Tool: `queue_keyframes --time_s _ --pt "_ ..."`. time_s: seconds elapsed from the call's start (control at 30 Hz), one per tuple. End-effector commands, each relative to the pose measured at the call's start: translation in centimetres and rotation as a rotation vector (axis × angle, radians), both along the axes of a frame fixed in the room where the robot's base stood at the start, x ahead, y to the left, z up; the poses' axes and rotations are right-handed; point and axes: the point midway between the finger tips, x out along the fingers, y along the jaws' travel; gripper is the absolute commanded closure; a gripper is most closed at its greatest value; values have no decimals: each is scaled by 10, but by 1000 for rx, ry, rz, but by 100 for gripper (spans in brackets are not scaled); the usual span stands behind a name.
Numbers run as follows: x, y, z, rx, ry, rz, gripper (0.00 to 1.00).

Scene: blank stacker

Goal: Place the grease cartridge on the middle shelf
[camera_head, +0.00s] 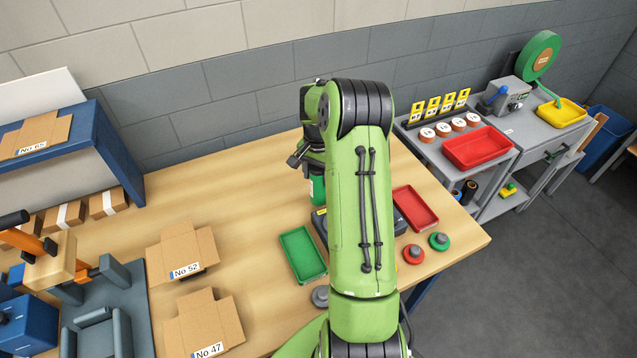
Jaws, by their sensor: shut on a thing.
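My gripper (308,164) is over the back middle of the wooden table, partly hidden behind my own green arm. It is shut on a green upright thing (318,189), which looks like the grease cartridge. Only its left part shows, and I cannot tell whether its lower end touches the table. A grey shelf unit (507,160) stands right of the table, with an upper surface and a lower shelf (497,207) in view. A blue rack (112,140) with a top board stands at the far left. I cannot tell which level is the middle shelf.
A green tray (303,255), a red tray (416,208), and red and green buttons (438,241) lie near my arm. Flattened cartons (186,252) are at left. The grey unit's top holds a red bin (478,148) and several rolls (443,129). The table's back left is clear.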

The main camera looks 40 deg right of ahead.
Motion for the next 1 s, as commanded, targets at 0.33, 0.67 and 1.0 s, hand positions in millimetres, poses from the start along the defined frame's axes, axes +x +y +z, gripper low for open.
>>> queue_keyframes --time_s 0.33,0.67,1.0 --pt "0 0 -35 0 -2 0 94" --pt "0 0 -39 1 0 0 28" --pt "0 0 -37 1 0 0 20"
